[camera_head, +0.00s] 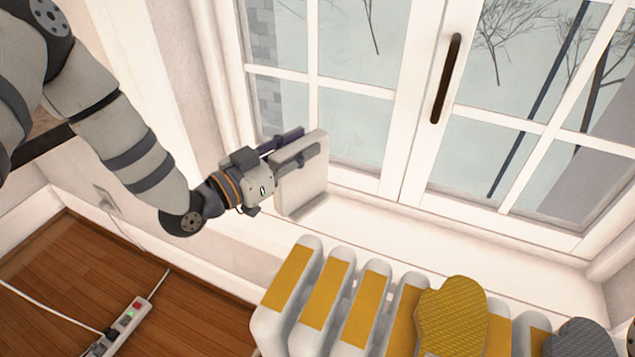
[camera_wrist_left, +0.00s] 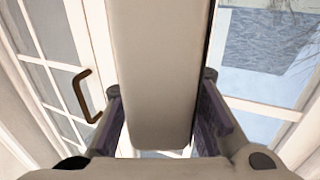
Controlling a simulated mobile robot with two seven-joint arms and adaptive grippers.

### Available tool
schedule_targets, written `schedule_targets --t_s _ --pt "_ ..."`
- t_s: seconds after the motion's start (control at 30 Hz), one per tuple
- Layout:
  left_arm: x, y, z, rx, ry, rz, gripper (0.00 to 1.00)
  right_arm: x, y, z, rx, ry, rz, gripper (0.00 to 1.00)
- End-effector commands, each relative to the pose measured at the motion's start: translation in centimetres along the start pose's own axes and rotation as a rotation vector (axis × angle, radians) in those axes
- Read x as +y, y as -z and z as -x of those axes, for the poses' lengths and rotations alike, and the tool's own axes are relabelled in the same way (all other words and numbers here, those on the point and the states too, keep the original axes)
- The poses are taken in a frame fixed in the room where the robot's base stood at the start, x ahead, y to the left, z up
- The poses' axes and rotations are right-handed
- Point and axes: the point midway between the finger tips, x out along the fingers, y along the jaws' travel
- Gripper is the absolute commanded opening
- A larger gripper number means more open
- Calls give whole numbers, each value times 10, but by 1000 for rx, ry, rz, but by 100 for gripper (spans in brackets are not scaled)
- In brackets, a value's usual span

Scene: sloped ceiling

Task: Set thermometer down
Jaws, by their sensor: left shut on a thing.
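The thermometer, a pale, flat, box-like unit (camera_head: 301,184), is upright and slightly tilted at the left end of the white window sill. My left gripper (camera_head: 298,146) is shut on its upper part, with one finger on each face. In the left wrist view the thermometer (camera_wrist_left: 160,75) fills the middle between the two fingers (camera_wrist_left: 162,122). Its lower edge is close to the sill (camera_head: 420,240), with a shadow beside it. I cannot tell whether it touches. Any display is not visible. My right gripper is not clearly visible.
A white radiator (camera_head: 303,262) with mustard-topped ribs stands below the sill. A mustard mitten (camera_head: 452,318) and a grey one (camera_head: 580,340) lie on it. A window with a dark handle (camera_head: 446,78) rises behind. The sill right of the thermometer is clear. A power strip (camera_head: 127,322) lies on the floor.

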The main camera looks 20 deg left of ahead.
Motion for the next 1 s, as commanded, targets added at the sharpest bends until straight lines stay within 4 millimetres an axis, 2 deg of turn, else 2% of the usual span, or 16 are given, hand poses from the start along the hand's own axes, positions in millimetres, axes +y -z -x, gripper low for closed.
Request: schedule_targets --t_s 0.03,0.17,0.3,0.5,0.67,0.7,0.73,0.77,1.0 --pt "0 -11 0 -3 0 2 0 0 -1 -4 -8 0 0 40" --pt "0 -26 0 -1 0 2 0 0 -1 -9 -16 -1 1 40" --pt "0 -51 0 -1 0 1 0 0 -2 -17 -30 -1 1 40" --pt "0 -49 -1 5 -1 -1 0 0 -2 -15 -27 -1 1 40" --pt "0 -54 0 3 -1 0 0 0 -2 -18 -31 -1 1 40" --pt "0 -53 0 3 -1 0 35 0 -2 -17 -30 -1 1 40" --pt "0 -53 0 3 -1 0 42 0 -2 -17 -30 -1 1 40" --pt "0 -53 0 3 -1 -1 46 0 -2 -17 -30 -1 1 40" --pt "0 -53 0 3 -1 0 46 0 -2 -17 -30 -1 1 40"
